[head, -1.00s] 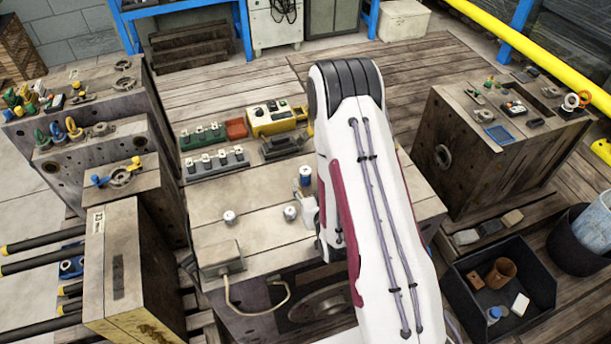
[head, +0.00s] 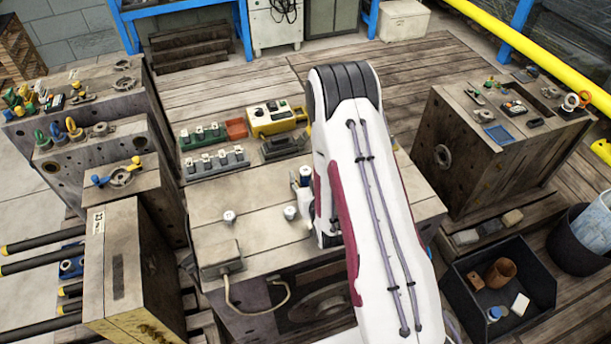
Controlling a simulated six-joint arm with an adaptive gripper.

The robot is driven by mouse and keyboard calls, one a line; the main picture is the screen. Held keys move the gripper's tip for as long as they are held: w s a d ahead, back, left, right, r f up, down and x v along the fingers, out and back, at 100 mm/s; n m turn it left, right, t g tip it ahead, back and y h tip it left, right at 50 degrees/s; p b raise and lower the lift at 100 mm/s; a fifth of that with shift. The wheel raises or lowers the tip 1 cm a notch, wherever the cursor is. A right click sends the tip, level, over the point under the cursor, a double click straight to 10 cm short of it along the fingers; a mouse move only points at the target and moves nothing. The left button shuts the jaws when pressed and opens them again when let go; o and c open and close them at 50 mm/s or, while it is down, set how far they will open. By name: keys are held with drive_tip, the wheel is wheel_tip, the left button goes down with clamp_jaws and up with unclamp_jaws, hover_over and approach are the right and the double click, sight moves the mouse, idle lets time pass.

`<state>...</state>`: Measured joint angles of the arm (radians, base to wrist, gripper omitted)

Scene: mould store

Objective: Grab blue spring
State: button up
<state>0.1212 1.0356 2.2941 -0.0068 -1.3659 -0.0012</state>
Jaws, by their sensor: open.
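My gripper (head: 297,183) shows only in part beside my arm, right by the spring in the picture. It is open. The rest of it is hidden behind my arm, and I cannot tell whether a finger touches the spring or whether the spring is between the fingers.
Two short silver-topped cylinders stand nearby, one at left (head: 229,216) and one closer (head: 290,213). A yellow case (head: 275,120), a red tray (head: 236,129) and green and grey racks line the back. A grey box (head: 219,257) with a cable sits at front left.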

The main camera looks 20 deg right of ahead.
drive_tip(key=shift+x, duration=0.8)
clamp_jaws()
